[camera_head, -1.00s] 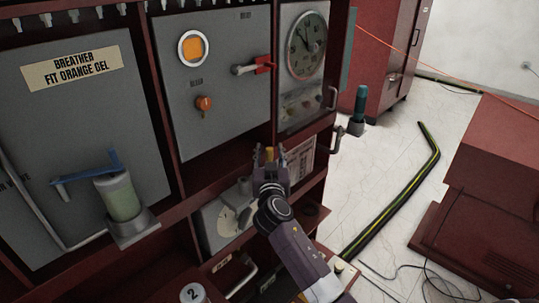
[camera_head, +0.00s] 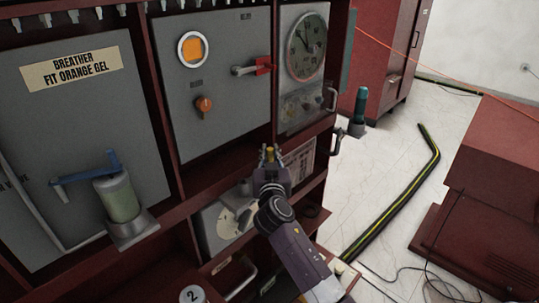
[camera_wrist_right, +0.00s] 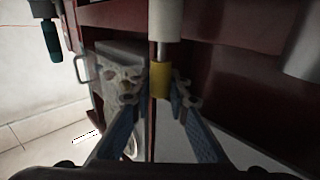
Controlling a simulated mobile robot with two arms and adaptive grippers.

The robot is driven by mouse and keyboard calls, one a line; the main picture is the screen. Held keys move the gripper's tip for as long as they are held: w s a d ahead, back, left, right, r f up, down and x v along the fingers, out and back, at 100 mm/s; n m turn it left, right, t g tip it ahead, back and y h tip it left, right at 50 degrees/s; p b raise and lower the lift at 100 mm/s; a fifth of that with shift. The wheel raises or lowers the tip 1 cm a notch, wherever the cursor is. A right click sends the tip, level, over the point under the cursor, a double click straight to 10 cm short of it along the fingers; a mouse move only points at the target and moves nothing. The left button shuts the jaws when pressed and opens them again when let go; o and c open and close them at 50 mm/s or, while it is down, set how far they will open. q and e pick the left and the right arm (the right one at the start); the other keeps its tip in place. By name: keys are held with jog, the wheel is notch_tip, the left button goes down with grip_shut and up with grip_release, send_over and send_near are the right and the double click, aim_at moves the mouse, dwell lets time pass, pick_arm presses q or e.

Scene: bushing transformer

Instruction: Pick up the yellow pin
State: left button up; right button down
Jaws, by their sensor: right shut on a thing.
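The yellow pin (camera_wrist_right: 160,80) shows in the right wrist view as a short yellow band below a thin grey rod, which runs up to a pale cylinder. My right gripper (camera_wrist_right: 156,92) is shut on the yellow pin, one finger on each side. In the head view the right gripper (camera_head: 270,156) is in front of the red cabinet frame, below the grey panels, and only a small tip of the yellow pin (camera_head: 269,150) shows between its fingers. I cannot tell from these views whether the pin still touches anything below. My left gripper is not in view.
Grey panels hold a red-handled switch (camera_head: 263,65) and an orange knob (camera_head: 204,103). A breather canister (camera_head: 119,197) with a blue handle is at left. A dial unit (camera_head: 228,219) sits on the shelf below.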

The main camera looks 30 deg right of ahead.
notch_tip(320, 180, up, 6)
jog(key=shift+s+r+b, duration=0.1)
jog(key=shift+b, duration=0.25)
jog(key=s+d+b, duration=0.1)
jog(key=s+d, duration=0.2)
jog(key=s, duration=0.6)
jog(key=s+d+b, duration=0.2)
jog(key=s+d, duration=0.1)
jog(key=s, duration=0.6)
jog(key=shift+s+d+r, duration=0.15)
jog(key=shift+s+d, duration=0.1)
jog(key=shift+s, duration=0.05)
jog(key=shift+w, duration=0.1)
